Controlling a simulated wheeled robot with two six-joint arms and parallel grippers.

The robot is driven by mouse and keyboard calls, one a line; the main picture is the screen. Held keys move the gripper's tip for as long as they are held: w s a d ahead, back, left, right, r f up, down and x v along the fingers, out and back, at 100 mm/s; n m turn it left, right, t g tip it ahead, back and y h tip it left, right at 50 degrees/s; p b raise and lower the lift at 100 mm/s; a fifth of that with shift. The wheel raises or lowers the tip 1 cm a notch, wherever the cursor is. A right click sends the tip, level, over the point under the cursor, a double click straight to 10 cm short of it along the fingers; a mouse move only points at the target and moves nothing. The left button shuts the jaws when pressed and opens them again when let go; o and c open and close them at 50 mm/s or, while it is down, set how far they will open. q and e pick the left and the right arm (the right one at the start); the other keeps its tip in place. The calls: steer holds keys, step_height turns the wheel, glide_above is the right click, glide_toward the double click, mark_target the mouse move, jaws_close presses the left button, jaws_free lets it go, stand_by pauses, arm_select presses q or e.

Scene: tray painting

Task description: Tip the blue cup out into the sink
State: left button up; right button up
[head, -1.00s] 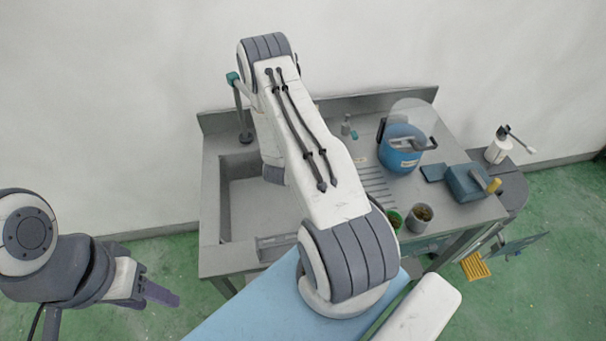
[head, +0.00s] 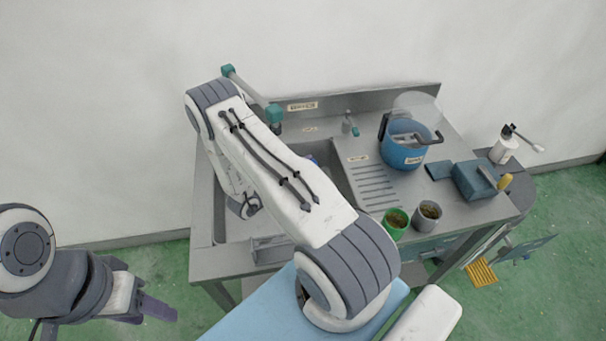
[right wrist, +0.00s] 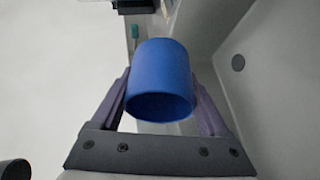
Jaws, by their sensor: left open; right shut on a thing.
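The blue cup (right wrist: 160,75) is between the fingers of my right gripper (right wrist: 160,95) in the right wrist view. The gripper is shut on its sides. Contents are not visible. My left gripper (head: 155,310) is open and empty, low at left.
A teal-ended tap (head: 275,114) stands behind the sink. On the counter right of it are a blue bucket (head: 402,152), a green cup (head: 396,222), a grey cup (head: 427,214) and a blue-grey box (head: 474,181). A white bottle (head: 503,148) stands farther right.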

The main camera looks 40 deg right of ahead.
steer(key=shift+w+a+f+n+h+b, duration=0.1)
steer(key=shift+a+n+h+b, duration=0.15)
steer(key=shift+h+b, duration=0.75)
steer(key=shift+w+a+f+n+h+b, duration=0.1)
steer(key=shift+n+h+b, duration=0.3)
steer(key=shift+b, duration=0.95)
steer(key=h+b, duration=0.2)
steer(key=shift+a+r+n+b, duration=0.3)
steer(key=shift+r+n, duration=0.05)
steer(key=shift+w+a+r+h+b, duration=0.1)
steer(key=shift+r+h+b, duration=0.1)
steer(key=shift+h+b, duration=0.15)
steer(key=shift+r+t, duration=0.15)
steer(key=shift+t, duration=0.25)
